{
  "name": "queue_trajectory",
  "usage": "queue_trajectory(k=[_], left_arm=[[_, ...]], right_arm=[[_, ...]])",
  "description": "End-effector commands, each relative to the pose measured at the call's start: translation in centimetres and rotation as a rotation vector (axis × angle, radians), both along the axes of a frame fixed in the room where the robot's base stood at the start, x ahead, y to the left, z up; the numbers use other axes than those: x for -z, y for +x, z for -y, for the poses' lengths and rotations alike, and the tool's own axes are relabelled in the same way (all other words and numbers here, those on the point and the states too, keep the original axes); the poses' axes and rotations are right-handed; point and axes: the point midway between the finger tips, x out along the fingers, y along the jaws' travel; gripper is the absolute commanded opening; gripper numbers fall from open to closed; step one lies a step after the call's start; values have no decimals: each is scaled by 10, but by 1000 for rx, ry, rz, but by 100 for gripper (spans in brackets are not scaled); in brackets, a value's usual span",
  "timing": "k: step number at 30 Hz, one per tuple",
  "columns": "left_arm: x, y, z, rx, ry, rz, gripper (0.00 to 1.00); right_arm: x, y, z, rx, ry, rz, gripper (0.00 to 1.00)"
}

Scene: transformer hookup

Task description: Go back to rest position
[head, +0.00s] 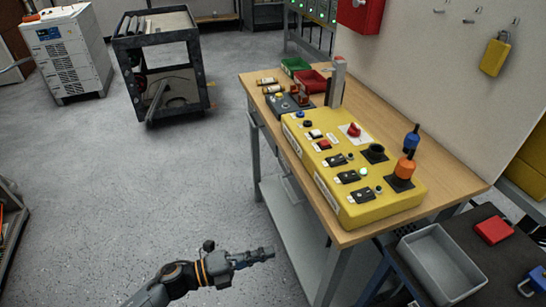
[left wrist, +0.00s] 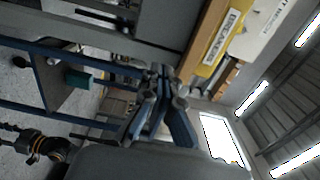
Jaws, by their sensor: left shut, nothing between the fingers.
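My left gripper (head: 262,255) is in the lower middle of the head view, over the grey floor in front of the workbench. It is shut and empty, and apart from the bench. Its fingers (left wrist: 158,98) also show closed in the left wrist view, with nothing between them. An arm with orange rings (left wrist: 38,145), which looks like my right arm, shows at the lower left of the left wrist view. Its gripper end is small and at the picture's edge, so its jaws cannot be made out.
A grey tray (head: 436,256) lies on a dark cart at the lower right. A black cart (head: 160,60) and white cabinet (head: 72,55) stand behind. The left floor is open.

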Motion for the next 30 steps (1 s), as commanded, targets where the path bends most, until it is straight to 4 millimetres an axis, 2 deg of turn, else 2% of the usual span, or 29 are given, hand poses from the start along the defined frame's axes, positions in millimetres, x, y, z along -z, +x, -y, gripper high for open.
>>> queue_trajectory(k=[4, 7, 8, 11, 12, 14, 15, 17, 18, 20, 21, 23, 24, 26, 27, 29, 30], left_arm=[[5, 4, -3, -30, -5, -28, 0], [28, 20, -18, -152, -29, -146, 0], [40, 27, -26, -210, -38, -200, 0], [93, 40, -63, -438, -80, -429, 0], [119, 40, -80, -536, -97, -528, 0], [158, 32, -105, -675, -119, -671, 0], [183, 23, -122, -762, -132, -762, 0], [219, 3, -143, -886, -150, -892, 0], [242, -13, -156, -964, -160, -976, 0], [274, -42, -174, -1078, -172, -1098, 0], [294, -64, -184, -1150, -178, -1174, 0], [321, -99, -198, -1255, -188, -1288, 0], [337, -124, -204, -1322, -192, -1359, 0], [359, -164, -214, -1422, -197, -1465, 0], [371, -192, -218, -1486, -198, -1533, 0], [386, -232, -222, -1577, -197, -1628, 0], [394, -259, -224, -1633, -198, -1687, 0]], right_arm=[[-1, -5, 0, -1, 0, -6, 34], [-4, -7, 1, -1, -1, -9, 34], [-6, -7, 1, -1, -2, -10, 34], [-12, -8, 2, -2, -3, -12, 34], [-14, -8, 2, -2, -3, -12, 34], [-17, -8, 3, -2, -4, -12, 34], [-18, -8, 3, -2, -4, -12, 34], [-21, -8, 4, -3, -5, -11, 34], [-22, -8, 4, -3, -5, -12, 34], [-24, -8, 4, -2, -6, -12, 34], [-26, -8, 4, -2, -6, -12, 34], [-28, -8, 5, -2, -6, -12, 34], [-29, -8, 5, -2, -6, -12, 34], [-31, -8, 5, -3, -6, -12, 34], [-32, -8, 5, -2, -6, -12, 34], [-34, -8, 5, -3, -6, -12, 34], [-35, -8, 5, -3, -6, -11, 34]])
